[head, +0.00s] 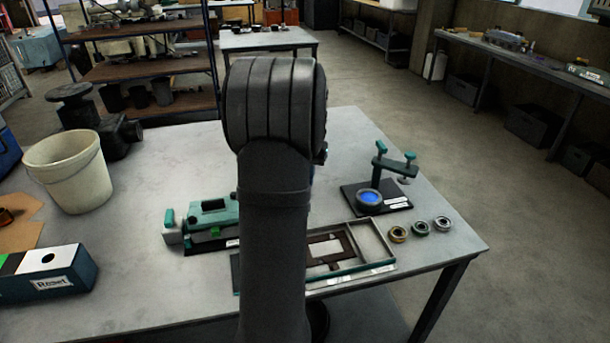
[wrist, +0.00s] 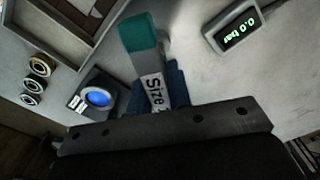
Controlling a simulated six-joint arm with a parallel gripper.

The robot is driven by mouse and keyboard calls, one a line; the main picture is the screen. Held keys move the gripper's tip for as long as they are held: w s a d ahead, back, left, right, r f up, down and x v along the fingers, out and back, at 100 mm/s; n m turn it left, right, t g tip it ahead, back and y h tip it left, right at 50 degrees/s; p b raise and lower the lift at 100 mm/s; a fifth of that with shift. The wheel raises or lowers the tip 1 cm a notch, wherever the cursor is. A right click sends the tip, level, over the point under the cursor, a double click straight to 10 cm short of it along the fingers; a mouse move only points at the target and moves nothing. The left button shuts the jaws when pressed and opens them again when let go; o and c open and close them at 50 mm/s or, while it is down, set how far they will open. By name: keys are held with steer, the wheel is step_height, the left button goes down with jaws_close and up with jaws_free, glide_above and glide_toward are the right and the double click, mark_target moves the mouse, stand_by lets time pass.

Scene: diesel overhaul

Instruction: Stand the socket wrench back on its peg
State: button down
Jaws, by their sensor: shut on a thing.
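In the wrist view my gripper (wrist: 158,94) is shut on a pale grey piece with a teal end and a label reading "Size", which I take to be the socket wrench (wrist: 138,35). Its teal end points away from the camera. The dark blue fingers sit on both sides of the labelled part. Its lower end is hidden behind the gripper body. In the head view my own arm hides the gripper and the wrench. I cannot make out the peg in either view.
A stand with teal handles (head: 393,165) has a blue disc (head: 369,197) on its base. Several rings (head: 420,228) lie beside it. A framed tray (head: 383,268), a teal device (head: 215,217), a bucket (head: 70,172) and a Reset box (head: 55,282) are on the table. A "0.0 bar" display (wrist: 238,30) is near.

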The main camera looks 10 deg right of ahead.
steer(key=shift+f, duration=0.15)
steer(key=shift+f, duration=1)
steer(key=c, duration=0.7)
jaws_free()
steer(key=shift+r, duration=0.1)
steer(key=shift+r, duration=4.4)
